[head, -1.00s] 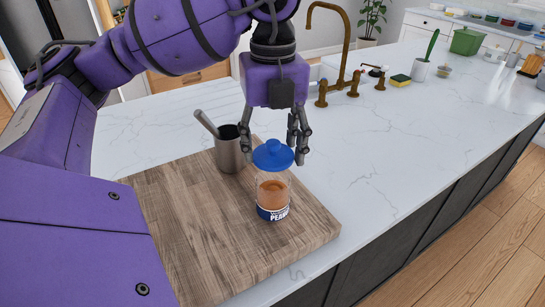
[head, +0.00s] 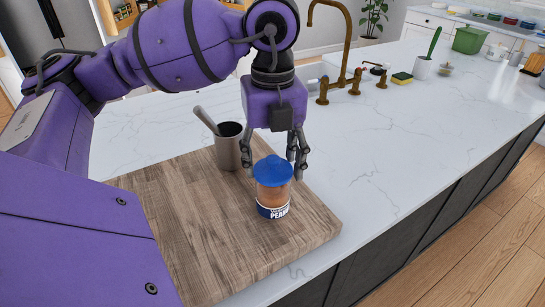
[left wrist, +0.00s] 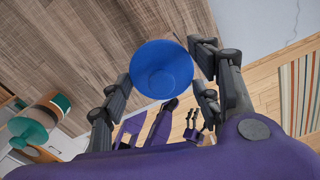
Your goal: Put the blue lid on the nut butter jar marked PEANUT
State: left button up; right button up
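The PEANUT jar (head: 273,207) stands upright on the wooden board, clear-walled with brown contents and a blue-and-white label. The blue lid (head: 272,171) sits level at the jar's mouth, though whether it is fully seated cannot be told. In the left wrist view the round lid (left wrist: 162,69) lies between the fingertips and hides the jar. A small purple gripper far below, apparently my right one (left wrist: 195,127), shows there too; its opening is too small to judge.
A grey metal cup (head: 229,150) with a handle sticking out stands on the wooden board (head: 195,225), left of the jar. The brass faucet (head: 346,60) and a sponge (head: 402,78) are farther back. The white counter (head: 400,145) right of the board is clear.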

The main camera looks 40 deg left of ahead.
aim_at(273, 159)
pick_arm(q)
jog(key=o, duration=0.3)
jog(key=shift+o, duration=0.2)
pick_arm(e)
jog(key=shift+w+r, duration=0.15)
jog(key=shift+w, duration=0.15)
jog(key=shift+s, duration=0.1)
pick_arm(q)
jog(key=shift+r, duration=0.3)
notch_tip(273, 159, up, 13)
jog(key=p, duration=0.1)
jog(key=shift+f, duration=0.15)
pick_arm(e)
jog(key=shift+w+r, duration=0.2)
jog(key=shift+r, duration=0.55)
pick_arm(q)
jog(key=shift+d+f, duration=0.1)
pick_arm(e)
jog(key=shift+s, duration=0.1)
